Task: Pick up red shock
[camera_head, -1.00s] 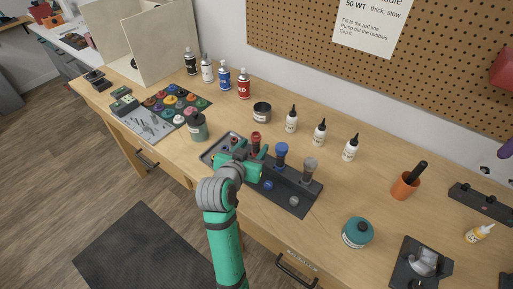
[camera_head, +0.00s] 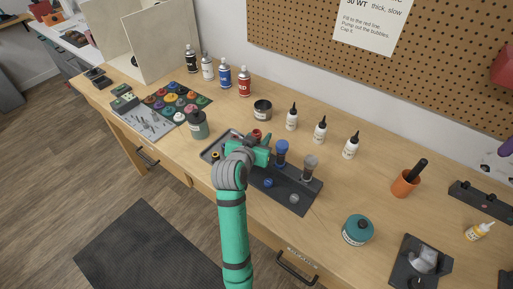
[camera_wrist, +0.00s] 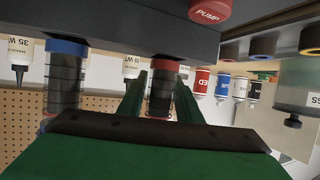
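The red shock (camera_wrist: 162,93) is a dark ribbed cylinder with a red collar. In the upside-down wrist view it sits between the two green fingers of my gripper (camera_wrist: 163,92). The fingers stand apart on either side of it, and I see no clear grip on it. In the head view my gripper (camera_head: 259,148) is at the left end of the black shock stand (camera_head: 292,198). Only the red top of the shock (camera_head: 257,134) shows above my gripper there; the rest is hidden.
A blue shock (camera_head: 281,152) and a grey shock (camera_head: 310,168) stand close by in the same stand. A grey tray (camera_head: 212,151) lies to the left. White bottles (camera_head: 320,131) stand behind, and a teal jar (camera_head: 357,232) stands to the front right.

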